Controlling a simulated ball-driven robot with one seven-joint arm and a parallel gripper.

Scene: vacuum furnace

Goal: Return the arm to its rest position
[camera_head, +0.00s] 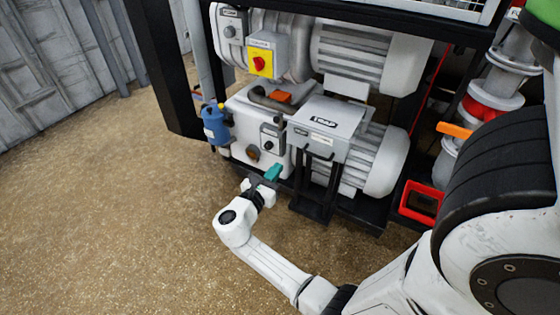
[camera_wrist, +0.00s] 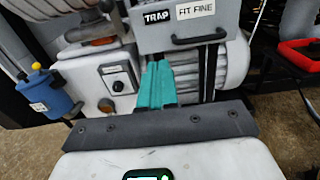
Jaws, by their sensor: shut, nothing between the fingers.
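My arm reaches from the lower right of the head view toward the machine. My gripper (camera_head: 272,173) ends it, with teal fingers pointing at the pump unit (camera_head: 260,135). In the wrist view the teal fingers of my gripper (camera_wrist: 156,84) lie side by side, shut with nothing between them. They appear in front of the grey pump body, just below the TRAP box (camera_wrist: 180,22). I cannot tell whether the fingertips touch anything.
A black frame (camera_head: 165,70) surrounds the pumps. A blue canister (camera_head: 215,125) hangs at its left, a yellow switch box with a red knob (camera_head: 262,56) sits above. A red tray (camera_head: 421,202) is at right. Open brown floor (camera_head: 110,220) lies to the left.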

